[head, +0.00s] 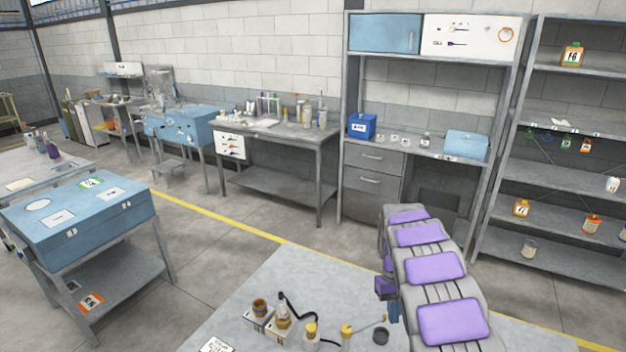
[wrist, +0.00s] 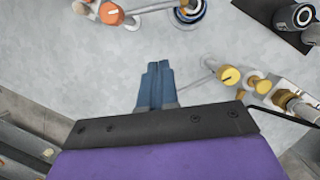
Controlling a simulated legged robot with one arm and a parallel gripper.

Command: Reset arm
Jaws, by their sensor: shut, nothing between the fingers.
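My arm, grey with purple panels, reaches over a light grey table (head: 262,312) in the head view. My gripper (wrist: 158,66) has two blue fingers in the wrist view, side by side with their tips together and nothing held. It hangs above the bare tabletop, with fittings to both sides. In the head view only a small blue part of it (head: 394,311) shows beside the arm; its fingertips cannot be made out there.
On the table are yellow-capped fittings (wrist: 230,77), an orange-capped part (wrist: 111,13) and a dark mat (wrist: 262,10) with a round black piece. A blue case (head: 80,222) stands on a cart at left. Benches and a shelf rack (head: 560,182) line the wall; floor lies between.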

